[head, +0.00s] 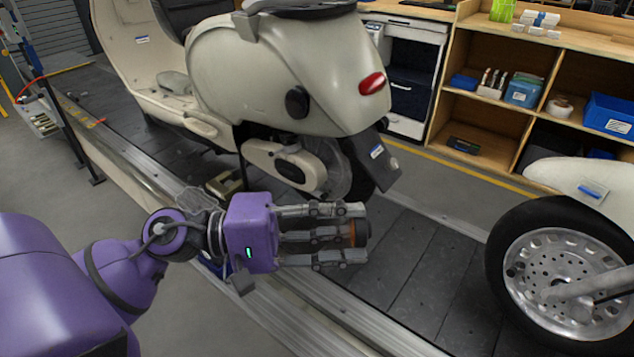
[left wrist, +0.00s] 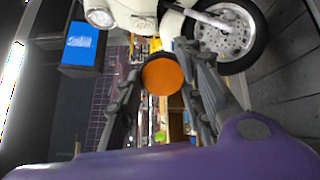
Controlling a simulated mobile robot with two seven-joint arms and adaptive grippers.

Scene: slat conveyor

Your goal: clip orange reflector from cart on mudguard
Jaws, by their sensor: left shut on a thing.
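My left gripper (head: 345,236) is shut on a round orange reflector (head: 355,233), which shows mostly edge-on between its fingers in the head view. In the left wrist view the reflector (left wrist: 162,75) appears as an orange disc between the fingertips (left wrist: 160,88). The dark mudguard (head: 378,156) hangs at the tail of the cream scooter (head: 290,75), below the red tail light (head: 372,83). It bears a small white-blue label. The gripper is in front of and below the mudguard, apart from it. The cart and my right gripper do not show clearly in these frames.
The scooter stands on the dark slat conveyor (head: 405,262) with metal rails. Another scooter's front wheel (head: 565,268) stands at the right. Wooden shelves (head: 520,125) with blue bins are behind. The slats between the gripper and that wheel are clear.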

